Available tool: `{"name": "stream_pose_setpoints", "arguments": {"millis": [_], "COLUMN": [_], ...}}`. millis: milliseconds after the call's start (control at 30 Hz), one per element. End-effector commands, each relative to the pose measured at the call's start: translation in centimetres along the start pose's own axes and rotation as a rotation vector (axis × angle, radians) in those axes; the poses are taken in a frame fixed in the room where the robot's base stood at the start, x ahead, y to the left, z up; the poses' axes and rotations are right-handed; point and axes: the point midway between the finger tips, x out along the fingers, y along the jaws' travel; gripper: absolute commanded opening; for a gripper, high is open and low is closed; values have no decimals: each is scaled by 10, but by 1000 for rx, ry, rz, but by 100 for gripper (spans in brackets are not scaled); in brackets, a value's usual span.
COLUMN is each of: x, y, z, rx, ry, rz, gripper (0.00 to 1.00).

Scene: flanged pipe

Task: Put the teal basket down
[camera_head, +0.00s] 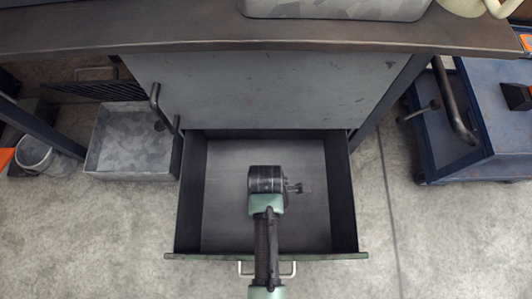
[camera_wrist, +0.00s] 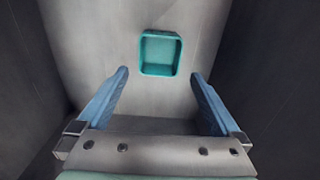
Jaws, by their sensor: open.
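In the wrist view the teal basket (camera_wrist: 160,53) is a small open box on the grey drawer floor, ahead of my fingertips and between their lines. My gripper (camera_wrist: 160,82) is open, with a blue finger on each side and nothing between them. The basket is apart from both fingers. In the head view my gripper (camera_head: 297,187) is over the open drawer (camera_head: 225,225), and the basket cannot be made out there; my arm may hide it.
The drawer's dark side walls stand left and right of my arm. Above it are a grey cabinet front (camera_head: 260,85) and a workbench top (camera_head: 180,32). A grey bin (camera_head: 130,145) and a bucket (camera_head: 45,157) stand at left, a blue cart (camera_head: 480,120) at right.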

Motion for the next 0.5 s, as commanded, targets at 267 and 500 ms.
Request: {"name": "stream_pose_setpoints", "arguments": {"millis": [267,500], "x": [-24,-23], "y": [0,0], "z": [0,0], "rx": [0,0], "ry": [0,0], "rz": [0,0], "gripper": [100,100]}}
